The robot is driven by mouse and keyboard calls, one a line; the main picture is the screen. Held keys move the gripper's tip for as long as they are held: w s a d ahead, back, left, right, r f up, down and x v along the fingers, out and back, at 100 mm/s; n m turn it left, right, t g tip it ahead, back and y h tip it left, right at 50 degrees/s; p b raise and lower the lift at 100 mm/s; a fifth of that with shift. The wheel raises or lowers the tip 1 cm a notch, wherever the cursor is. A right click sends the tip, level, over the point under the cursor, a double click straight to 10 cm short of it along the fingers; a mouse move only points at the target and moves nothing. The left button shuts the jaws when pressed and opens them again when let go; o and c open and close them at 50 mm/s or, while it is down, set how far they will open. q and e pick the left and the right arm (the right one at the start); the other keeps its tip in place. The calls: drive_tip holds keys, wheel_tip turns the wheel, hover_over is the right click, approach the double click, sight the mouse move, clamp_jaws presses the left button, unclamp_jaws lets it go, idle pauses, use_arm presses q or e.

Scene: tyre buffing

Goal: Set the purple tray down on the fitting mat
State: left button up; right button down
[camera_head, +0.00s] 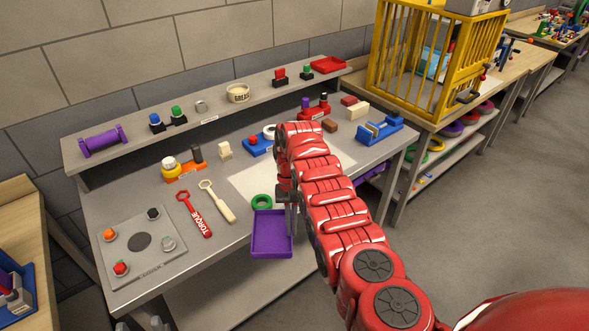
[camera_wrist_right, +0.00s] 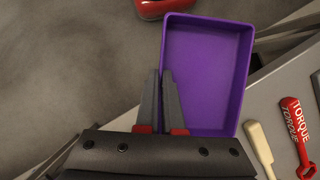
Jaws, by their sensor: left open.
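The purple tray (camera_head: 271,236) is held near the front edge of the workbench, partly over the edge in the head view. In the right wrist view the tray (camera_wrist_right: 208,70) looks empty. My right gripper (camera_head: 290,212) is shut on the tray's side wall, with one finger on each side of it in the wrist view (camera_wrist_right: 161,78). The pale mat (camera_head: 247,182), apparently the fitting mat, lies flat behind the tray, partly hidden by my right arm. My left gripper (camera_head: 140,325) shows only its fingertips at the bottom edge, open and apart from the tray.
A green ring (camera_head: 262,201) lies just behind the tray. A red torque wrench (camera_head: 194,213) and a cream-handled tool (camera_head: 217,202) lie left of the mat. A grey board (camera_head: 142,262) with several knobs is at the front left. A blue fixture (camera_head: 380,130) stands right.

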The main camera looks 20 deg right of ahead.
drive_tip(key=shift+w+r, duration=0.1)
drive_tip(key=shift+w, duration=0.1)
drive_tip(key=shift+s+m, duration=0.1)
drive_tip(key=shift+m, duration=0.2)
drive_tip(key=shift+r+m+y+p, duration=0.1)
drive_tip(key=shift+m+y+p, duration=0.2)
drive_tip(key=shift+p, duration=0.1)
drive_tip(key=shift+w, duration=0.25)
drive_tip(key=shift+r, duration=0.1)
drive_tip(key=shift+s+r, duration=0.1)
